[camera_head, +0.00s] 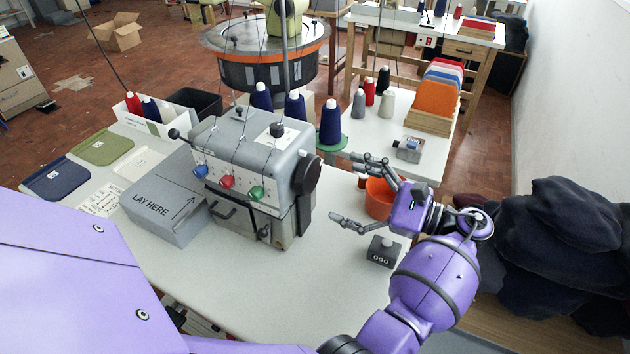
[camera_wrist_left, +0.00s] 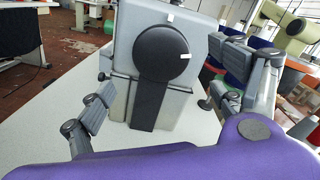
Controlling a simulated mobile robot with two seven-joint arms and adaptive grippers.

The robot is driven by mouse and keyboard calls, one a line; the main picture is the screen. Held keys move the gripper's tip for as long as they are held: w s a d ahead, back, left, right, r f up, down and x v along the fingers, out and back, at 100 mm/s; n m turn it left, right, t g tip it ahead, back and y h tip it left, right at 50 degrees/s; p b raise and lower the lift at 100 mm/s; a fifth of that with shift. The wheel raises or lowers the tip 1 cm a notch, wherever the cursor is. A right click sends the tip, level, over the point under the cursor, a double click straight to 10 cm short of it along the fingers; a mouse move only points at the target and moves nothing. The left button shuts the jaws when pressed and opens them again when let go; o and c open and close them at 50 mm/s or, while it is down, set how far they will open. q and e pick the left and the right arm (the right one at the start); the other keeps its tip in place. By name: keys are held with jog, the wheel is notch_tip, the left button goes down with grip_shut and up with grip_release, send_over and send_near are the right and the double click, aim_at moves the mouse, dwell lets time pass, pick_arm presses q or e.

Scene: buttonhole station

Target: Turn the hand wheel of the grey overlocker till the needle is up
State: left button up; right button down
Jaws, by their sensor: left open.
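The grey overlocker (camera_head: 250,150) stands on the white table, with blue, red and green dials on its front. Its black round hand wheel (camera_head: 306,173) is on the machine's right side. I cannot make out the needle. My right gripper is not in view.
An orange pot (camera_head: 379,198) stands behind my left gripper, and a dark counter block (camera_head: 383,251) reading 000 stands close below it. A grey "LAY HERE" block (camera_head: 165,207) is left of the machine. Thread cones (camera_head: 331,124) stand behind. The front of the table is clear.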

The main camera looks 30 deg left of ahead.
aim_at(314, 179)
pick_arm(q)
jog(key=a+p, duration=0.1)
jog(key=a, duration=0.4)
jog(key=shift+s+a+r, duration=0.1)
jog(key=shift+s+a, duration=0.05)
jog(key=shift+a, duration=0.7)
jog(key=c, duration=0.8)
jog(key=shift+c, duration=1.6)
